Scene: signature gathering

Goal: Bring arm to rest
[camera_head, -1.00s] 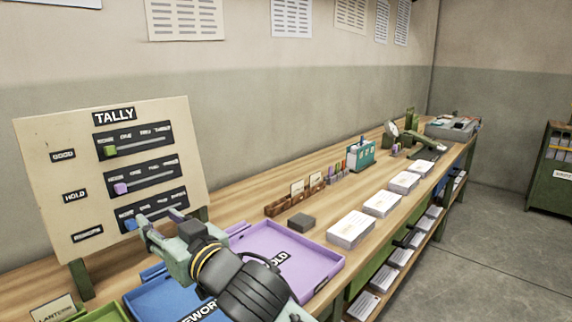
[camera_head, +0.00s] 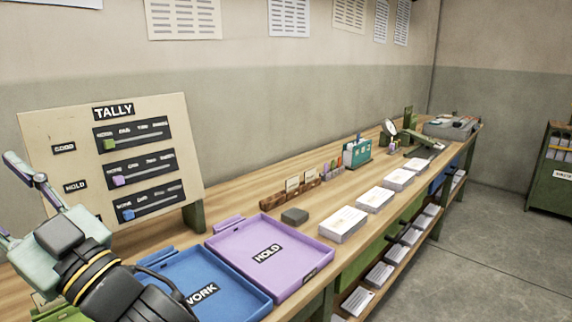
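My gripper (camera_head: 8,198) is at the left edge of the head view, in front of the lower left of the tally board (camera_head: 45,130). Its two fingers are spread wide apart with nothing seen between them; one finger is partly cut off by the picture edge. My arm comes in from the bottom left and hides part of the board's bottom row label and the trays at the lower left. The board's green slider (camera_head: 109,145), purple slider (camera_head: 119,180) and blue slider (camera_head: 128,215) each sit near the left of their slots.
An empty purple HOLD tray (camera_head: 300,245) and an empty blue tray (camera_head: 235,285) lie on the long wooden bench (camera_head: 240,200). A dark block (camera_head: 294,216), card stacks (camera_head: 343,224) and a teal box (camera_head: 357,153) stand farther along.

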